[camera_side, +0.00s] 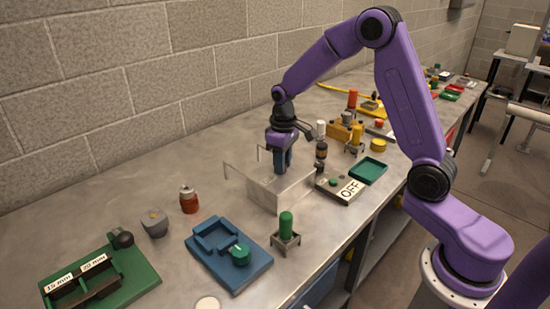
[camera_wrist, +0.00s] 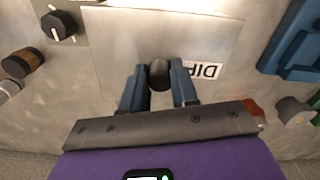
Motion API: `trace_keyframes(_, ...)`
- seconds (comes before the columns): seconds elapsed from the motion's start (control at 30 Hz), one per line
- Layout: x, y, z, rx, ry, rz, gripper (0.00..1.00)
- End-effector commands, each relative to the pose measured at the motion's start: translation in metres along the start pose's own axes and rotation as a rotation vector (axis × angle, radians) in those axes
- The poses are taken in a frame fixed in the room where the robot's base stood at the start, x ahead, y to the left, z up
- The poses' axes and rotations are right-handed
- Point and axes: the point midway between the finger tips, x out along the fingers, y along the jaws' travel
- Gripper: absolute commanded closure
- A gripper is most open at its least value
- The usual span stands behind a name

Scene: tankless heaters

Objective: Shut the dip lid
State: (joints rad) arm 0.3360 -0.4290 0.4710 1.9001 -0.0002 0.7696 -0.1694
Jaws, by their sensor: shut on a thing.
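The dip lid is a flat pale metal plate in the wrist view (camera_wrist: 118,45), with an upside-down "DIP" label (camera_wrist: 203,70) and a short black knob (camera_wrist: 159,74). My gripper (camera_wrist: 158,82) has its two blue fingers on either side of the knob, shut on it. In the side view my gripper (camera_side: 282,168) points down at the metal dip box (camera_side: 272,197) near the middle of the bench. The fingers and arm hide the knob there, and I cannot tell the lid's exact angle.
An "OFF" switch box (camera_side: 342,188) and a dark bottle (camera_side: 321,154) stand close right of the dip box. A green cylinder on a stand (camera_side: 286,225) and a blue fixture (camera_side: 228,252) stand in front.

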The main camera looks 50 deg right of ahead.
Motion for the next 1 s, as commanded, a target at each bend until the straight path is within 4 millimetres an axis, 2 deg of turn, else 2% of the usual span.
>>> trace_keyframes(0.37, -0.001, -0.002, 0.005, -0.001, -0.005, -0.002, 1.0)
trace_keyframes(0.4, -0.001, -0.002, 0.005, -0.001, -0.006, -0.002, 0.58)
trace_keyframes(0.43, -0.001, -0.002, 0.004, -0.001, -0.005, -0.001, 0.49)
trace_keyframes(0.47, -0.001, -0.002, 0.004, -0.001, -0.005, -0.001, 0.46)
trace_keyframes(0.77, -0.002, -0.001, 0.003, 0.0, -0.002, -0.001, 0.46)
trace_keyframes(0.87, -0.008, -0.001, 0.003, 0.0, 0.002, 0.0, 0.46)
trace_keyframes(1.0, -0.028, -0.001, 0.002, 0.001, 0.005, 0.001, 0.46)
